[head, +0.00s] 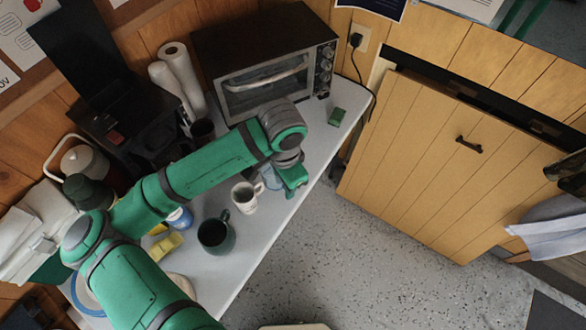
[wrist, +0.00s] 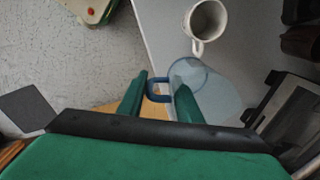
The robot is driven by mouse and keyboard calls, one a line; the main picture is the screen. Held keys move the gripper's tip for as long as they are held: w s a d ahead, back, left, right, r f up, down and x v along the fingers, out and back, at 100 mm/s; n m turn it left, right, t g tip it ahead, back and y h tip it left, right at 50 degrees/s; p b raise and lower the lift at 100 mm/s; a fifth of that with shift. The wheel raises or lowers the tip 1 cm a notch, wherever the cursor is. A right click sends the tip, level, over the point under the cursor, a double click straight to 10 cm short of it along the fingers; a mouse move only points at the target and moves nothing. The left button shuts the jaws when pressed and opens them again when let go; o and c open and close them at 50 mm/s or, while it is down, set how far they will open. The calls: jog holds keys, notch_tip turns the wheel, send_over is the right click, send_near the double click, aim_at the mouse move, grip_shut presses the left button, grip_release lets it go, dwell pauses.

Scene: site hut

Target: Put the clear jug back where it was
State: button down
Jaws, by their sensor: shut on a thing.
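The clear jug (wrist: 207,92) is see-through with a blue handle (wrist: 157,97). In the wrist view the handle is between the two green fingers of my gripper (wrist: 160,86), which is shut on it. In the head view my gripper (head: 294,182) is at the front edge of the white counter (head: 300,150), and the jug (head: 271,178) shows partly beside it, largely behind the wrist. I cannot tell whether the jug's base touches the counter. A white mug (head: 245,197) stands close to the jug; it also shows in the wrist view (wrist: 205,22).
A dark green mug (head: 216,234) and a yellow item (head: 167,246) are nearer on the counter. The counter between oven and gripper looks clear.

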jog(key=w+d+f, duration=0.1)
jog(key=w+f, duration=0.1)
jog(key=w, duration=0.1)
jog(key=w+d+f, duration=0.1)
jog(key=w+f, duration=0.2)
jog(key=w+d+f, duration=0.1)
jog(key=w+f, duration=0.2)
jog(key=shift+w+d, duration=0.1)
jog(key=shift+d, duration=0.1)
notch_tip(320, 180, down, 2)
jog(key=shift+a+f, duration=0.15)
jog(key=shift+f, duration=0.4)
jog(key=c, duration=1.3)
grip_release()
jog(key=shift+f, duration=0.1)
jog(key=shift+o, duration=0.2)
